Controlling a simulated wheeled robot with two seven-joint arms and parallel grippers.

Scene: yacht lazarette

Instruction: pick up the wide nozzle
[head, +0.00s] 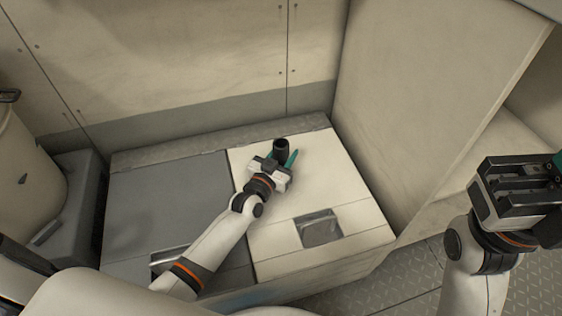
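The wide nozzle looks to be the dark, short cylinder (281,146) with a round opening on top. It stands upright on the white locker lid near its back edge. My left gripper (282,157) reaches in from the front, its green fingers spread on either side of the nozzle. The right finger appears slightly apart from it; contact on the left side is hard to see. The nozzle's lower part is partly hidden by the gripper. My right gripper (552,170) is at the right edge, away from the locker, its fingers mostly cut off by the frame.
The locker top has a grey lid (150,205) at left and a white lid (330,185) at right, each with a recessed latch. A pale panel (400,110) rises at right. A cream container (25,170) stands at left. The lid around the nozzle is clear.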

